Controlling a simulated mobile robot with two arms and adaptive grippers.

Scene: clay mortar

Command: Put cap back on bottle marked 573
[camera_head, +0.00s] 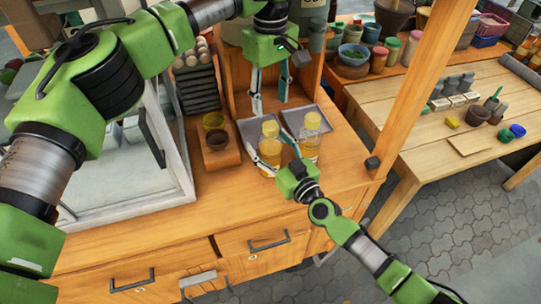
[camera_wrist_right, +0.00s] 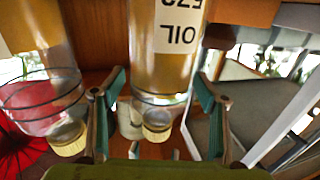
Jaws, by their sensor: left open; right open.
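The bottle marked 573 (camera_wrist_right: 165,60) stands between my right gripper's fingers in the right wrist view; its OIL label appears upside down. In the head view, it is the left of two yellow-topped bottles (camera_head: 270,153). A ribbed pale-yellow cap-like top (camera_wrist_right: 157,126) shows at its neck end; I cannot tell how it is seated. My right gripper (camera_head: 265,138) is open around this bottle, its fingers at either side; contact is unclear. It also shows in the right wrist view (camera_wrist_right: 160,80). My left gripper (camera_head: 269,100) is open and empty, pointing down above and behind the bottle.
A second yellow-topped bottle (camera_head: 311,143) stands close to the right. Grey trays (camera_head: 299,112) lie behind the bottles. A wooden holder with small cups (camera_head: 218,157) and a glass-sided case (camera_head: 125,165) stand left. A wooden post (camera_head: 411,75) rises at the right.

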